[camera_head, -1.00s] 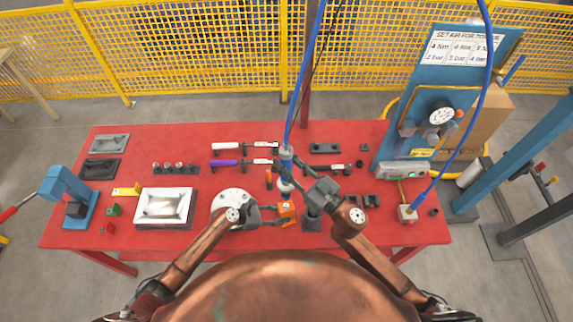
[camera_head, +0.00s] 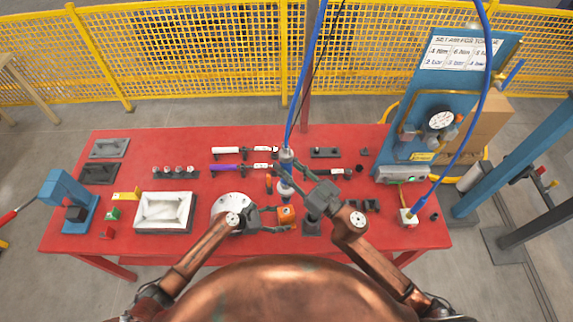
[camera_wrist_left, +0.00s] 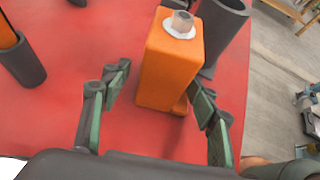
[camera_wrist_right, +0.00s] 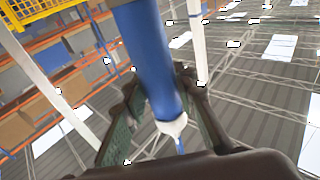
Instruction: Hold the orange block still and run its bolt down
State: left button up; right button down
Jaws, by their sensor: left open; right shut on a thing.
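The orange block (camera_head: 286,216) stands upright near the table's front edge. In the left wrist view the block (camera_wrist_left: 170,72) has a silver bolt (camera_wrist_left: 182,20) with a pale washer on top, and nothing is on the bolt's head. My left gripper (camera_head: 272,218) is open, its fingers (camera_wrist_left: 158,82) spread either side of the block's lower part, with gaps. My right gripper (camera_head: 287,181) is shut on the blue driver (camera_head: 286,191), which hangs upright from a blue hose, behind the block in the head view. The driver's body (camera_wrist_right: 150,60) is between the right fingers.
A dark cylinder (camera_wrist_left: 222,30) stands close behind the block. A white tray (camera_head: 164,212) is at left; the blue gauge panel (camera_head: 440,110) is at back right. Red table shows clear at front left of the block.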

pick_arm(q)
jog(key=v, duration=1.2)
